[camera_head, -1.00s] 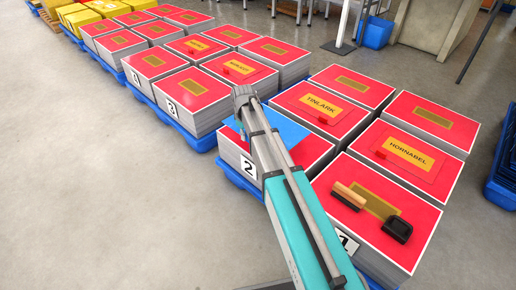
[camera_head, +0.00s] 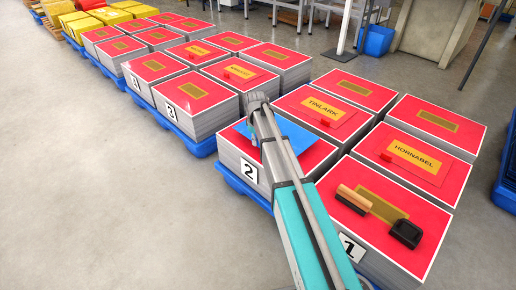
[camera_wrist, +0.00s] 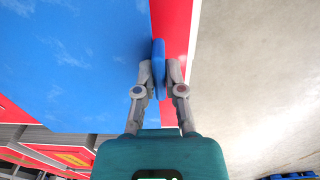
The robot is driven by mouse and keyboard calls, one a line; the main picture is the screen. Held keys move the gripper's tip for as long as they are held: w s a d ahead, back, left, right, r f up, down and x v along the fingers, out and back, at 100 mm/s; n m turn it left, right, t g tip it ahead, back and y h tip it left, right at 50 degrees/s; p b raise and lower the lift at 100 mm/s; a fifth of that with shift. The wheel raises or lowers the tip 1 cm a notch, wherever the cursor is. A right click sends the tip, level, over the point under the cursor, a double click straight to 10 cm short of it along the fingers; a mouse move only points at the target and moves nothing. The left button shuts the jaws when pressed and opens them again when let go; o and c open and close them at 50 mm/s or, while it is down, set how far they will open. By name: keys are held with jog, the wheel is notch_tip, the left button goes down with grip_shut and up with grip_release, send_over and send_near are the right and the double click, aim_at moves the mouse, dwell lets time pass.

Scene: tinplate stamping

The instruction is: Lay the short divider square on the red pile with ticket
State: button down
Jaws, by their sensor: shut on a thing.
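The blue divider (camera_head: 294,133) is over the red-topped front pile (camera_head: 318,154) on the pallet marked 2, partly hidden by my arm. It looks turned relative to the pile's edges; I cannot tell whether it lies flat on it. In the wrist view the divider (camera_wrist: 70,60) fills the left side, with a red strip (camera_wrist: 180,30) of pile top to its right. My gripper (camera_wrist: 159,74) is shut on a blue tab at the divider's edge. Red cards with yellow labels lie on neighbouring piles, reading TINLARK (camera_head: 325,108) and HORNABEL (camera_head: 415,157).
A wooden-handled brush (camera_head: 353,199) and a black object (camera_head: 406,233) sit on the near pile marked 1. Several red piles stand on the pallet marked 3 (camera_head: 195,100), with yellow piles (camera_head: 88,25) beyond. Grey floor (camera_head: 90,190) at left is clear.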

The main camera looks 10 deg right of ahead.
aim_at(258, 152)
jog(key=shift+w+d+f+b, duration=0.25)
jog(key=shift+d+f+b, duration=0.15)
jog(key=shift+f+b, duration=1.65)
jog(key=shift+f, duration=0.15)
jog(key=c, duration=0.7)
grip_release()
notch_tip(258, 152, up, 12)
jog(key=p, duration=1.2)
jog(key=shift+s+a+r, duration=0.1)
jog(key=shift+a+r, duration=0.05)
jog(key=shift+r, duration=0.05)
